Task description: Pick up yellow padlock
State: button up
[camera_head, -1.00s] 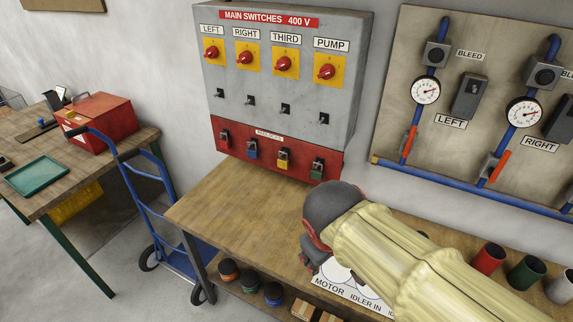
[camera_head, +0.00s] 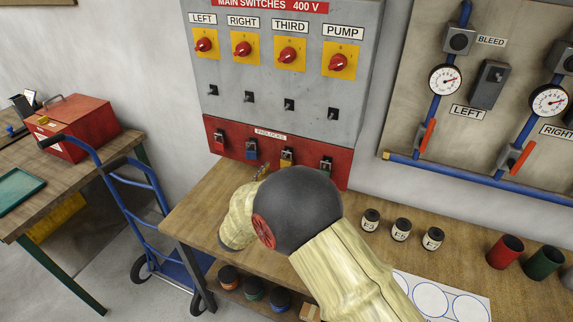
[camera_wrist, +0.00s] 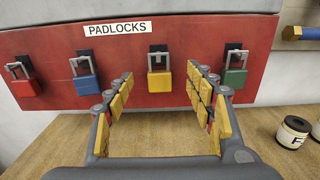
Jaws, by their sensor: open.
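The yellow padlock (camera_wrist: 160,81) hangs on the red padlocks panel (camera_wrist: 140,53), between the blue padlock (camera_wrist: 86,84) and the green padlock (camera_wrist: 235,78). A red padlock (camera_wrist: 24,87) hangs at the far left. My gripper (camera_wrist: 161,83) is open and empty, with one finger on each side of the yellow padlock in the wrist view. It looks short of the panel, and I see no contact. In the head view the yellow padlock (camera_head: 287,157) is partly hidden behind my arm, and only the tip of my gripper (camera_head: 262,171) shows.
The wooden bench (camera_head: 205,195) below the panel is clear at its left. Several small labelled jars (camera_head: 401,229) and coloured cups (camera_head: 505,252) stand to the right. The switch cabinet (camera_head: 265,105) rises above the panel. A blue hand truck (camera_head: 150,220) stands left of the bench.

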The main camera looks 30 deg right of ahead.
aim_at(285, 157)
jog(key=b+x, duration=0.1)
jog(key=x, duration=0.6)
jog(key=shift+w+d+b, duration=0.2)
jog(key=shift+w+b, duration=0.05)
jog(key=shift+b, duration=0.1)
grip_shut()
dwell(0.5)
